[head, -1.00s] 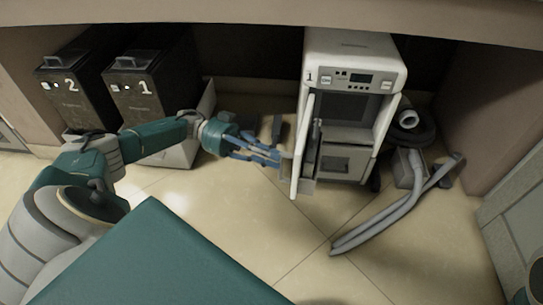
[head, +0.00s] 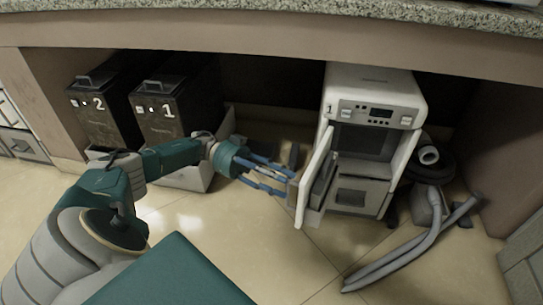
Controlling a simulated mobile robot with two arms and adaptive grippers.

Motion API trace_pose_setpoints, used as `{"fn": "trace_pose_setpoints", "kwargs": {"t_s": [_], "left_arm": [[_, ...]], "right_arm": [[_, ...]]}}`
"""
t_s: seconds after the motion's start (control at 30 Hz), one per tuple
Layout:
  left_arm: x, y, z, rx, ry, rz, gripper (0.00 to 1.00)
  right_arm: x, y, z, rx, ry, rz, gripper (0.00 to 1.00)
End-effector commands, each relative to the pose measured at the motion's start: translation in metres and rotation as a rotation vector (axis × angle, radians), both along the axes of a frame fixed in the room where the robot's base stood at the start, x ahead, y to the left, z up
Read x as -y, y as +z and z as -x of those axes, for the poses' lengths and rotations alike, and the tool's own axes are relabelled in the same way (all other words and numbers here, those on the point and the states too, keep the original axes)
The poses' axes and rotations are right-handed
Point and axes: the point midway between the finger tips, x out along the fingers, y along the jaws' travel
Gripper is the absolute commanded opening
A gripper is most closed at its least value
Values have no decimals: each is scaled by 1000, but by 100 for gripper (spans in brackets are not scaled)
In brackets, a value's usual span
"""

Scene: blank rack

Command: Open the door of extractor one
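Extractor one is the white machine (head: 372,90) with a "1" on its front, under the counter. Its white door (head: 313,178) is hinged on the left and stands swung outward, away from the dark front opening (head: 367,142). My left gripper (head: 290,182) is left of the door, its blue fingers spread apart and pointing right, with the tips close to the door's outer face. I cannot tell whether they touch it. Nothing shows held between them. My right gripper is not in view.
Two dark boxes marked 2 (head: 98,115) and 1 (head: 170,112) stand at the left, in pale trays. A grey hose (head: 410,255) lies on the floor right of the machine.

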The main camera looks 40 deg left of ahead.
Motion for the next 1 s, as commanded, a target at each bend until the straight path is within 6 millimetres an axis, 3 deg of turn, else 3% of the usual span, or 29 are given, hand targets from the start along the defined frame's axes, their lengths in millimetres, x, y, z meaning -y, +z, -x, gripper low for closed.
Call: {"fn": "trace_pose_setpoints", "kwargs": {"t_s": [0.13, 0.4, 1.0], "left_arm": [[-26, 2, -2, 8, 17, -2, 35], [-46, 1, 5, 3, 4, -1, 35], [-48, 1, 8, 0, -1, 0, 35]], "right_arm": [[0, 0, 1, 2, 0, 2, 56], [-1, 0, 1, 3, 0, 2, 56], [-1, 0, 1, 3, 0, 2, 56]]}}
